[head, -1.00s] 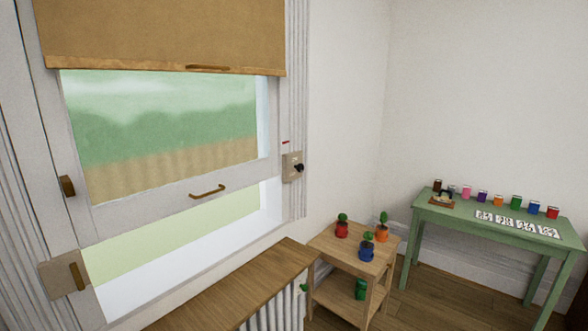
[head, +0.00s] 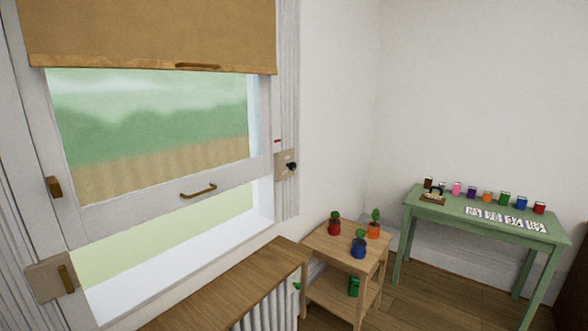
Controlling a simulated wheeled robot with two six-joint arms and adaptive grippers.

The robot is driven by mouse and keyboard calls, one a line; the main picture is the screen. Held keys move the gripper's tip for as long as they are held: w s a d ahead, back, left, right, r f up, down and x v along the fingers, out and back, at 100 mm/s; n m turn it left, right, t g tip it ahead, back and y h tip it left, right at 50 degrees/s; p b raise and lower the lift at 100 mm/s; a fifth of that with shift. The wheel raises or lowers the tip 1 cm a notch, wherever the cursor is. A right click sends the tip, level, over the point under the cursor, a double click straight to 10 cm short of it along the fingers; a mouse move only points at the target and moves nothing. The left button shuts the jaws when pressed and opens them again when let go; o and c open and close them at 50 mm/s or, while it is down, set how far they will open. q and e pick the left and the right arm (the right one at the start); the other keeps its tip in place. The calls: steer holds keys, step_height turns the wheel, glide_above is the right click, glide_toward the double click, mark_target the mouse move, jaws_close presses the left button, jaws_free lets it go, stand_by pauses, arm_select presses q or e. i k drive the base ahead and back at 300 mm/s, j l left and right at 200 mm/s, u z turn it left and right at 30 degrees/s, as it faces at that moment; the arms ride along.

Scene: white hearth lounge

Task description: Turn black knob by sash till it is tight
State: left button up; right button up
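The black knob (head: 291,166) sits on a pale beige plate (head: 281,164) on the right side of the window frame. A small red mark (head: 277,141) shows just above the plate. The sash (head: 150,203) has a brass handle (head: 198,191) on its bottom rail and is raised, with an open gap below it. Whether the knob is tight cannot be told from here. Neither of my grippers is in the head view.
A wooden-topped radiator cover (head: 235,290) runs below the window. A small wooden shelf (head: 325,244) with potted plants stands right of it. A green table (head: 460,218) with several coloured pots and cards is farther right. A tan blind (head: 150,35) covers the window's top.

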mark_target(292, 167)
steer(key=i+l+u, duration=0.15)
steer(key=u, duration=0.25)
steer(key=i+l+u, duration=0.1)
steer(key=u, duration=0.35)
steer(key=l+u, duration=0.4)
steer(key=i+l+u, duration=0.1)
steer(key=u, duration=0.3)
steer(key=l+u, duration=0.25)
steer(key=l, duration=1.2)
steer(key=l+u, duration=0.2)
steer(key=l, duration=1.25)
steer(key=k, duration=0.05)
